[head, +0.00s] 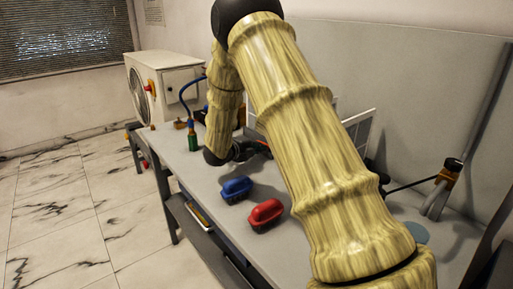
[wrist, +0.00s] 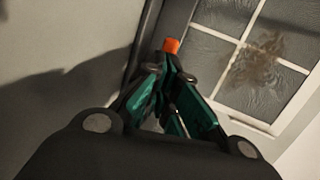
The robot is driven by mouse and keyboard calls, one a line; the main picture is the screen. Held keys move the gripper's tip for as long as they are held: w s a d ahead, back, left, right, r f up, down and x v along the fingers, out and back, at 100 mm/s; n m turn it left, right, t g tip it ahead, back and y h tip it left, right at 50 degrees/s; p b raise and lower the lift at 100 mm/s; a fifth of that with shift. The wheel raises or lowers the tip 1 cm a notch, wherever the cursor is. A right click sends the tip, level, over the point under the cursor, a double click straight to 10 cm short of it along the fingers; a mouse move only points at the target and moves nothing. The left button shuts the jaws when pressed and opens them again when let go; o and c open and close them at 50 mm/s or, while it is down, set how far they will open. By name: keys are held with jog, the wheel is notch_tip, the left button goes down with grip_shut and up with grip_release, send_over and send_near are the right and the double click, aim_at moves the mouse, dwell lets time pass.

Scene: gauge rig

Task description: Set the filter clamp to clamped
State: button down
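My gripper (wrist: 164,66) shows in the wrist view with teal and black fingers. Its fingertips are close together, and a small orange block (wrist: 172,45) shows just beyond them. I cannot tell whether the fingers touch or hold this block. In the head view my gripper (head: 258,148) is over the bench, mostly behind my arm, with a bit of red-orange by its tip. I cannot make out the filter clamp for certain; the orange block may be part of it.
A blue brush-like object (head: 236,189) and a red one (head: 265,213) lie on the grey bench (head: 205,168). A green bottle (head: 192,138) stands toward the far end. A white-framed pane (wrist: 262,50) is right of my fingers. An orange-and-black fitting (head: 449,175) is at right.

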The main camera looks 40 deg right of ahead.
jog(key=shift+s+a+f, duration=0.1)
jog(key=shift+a, duration=0.2)
jog(key=v, duration=1.3)
jog(key=shift+w+a+f, duration=0.3)
jog(key=shift+f, duration=0.05)
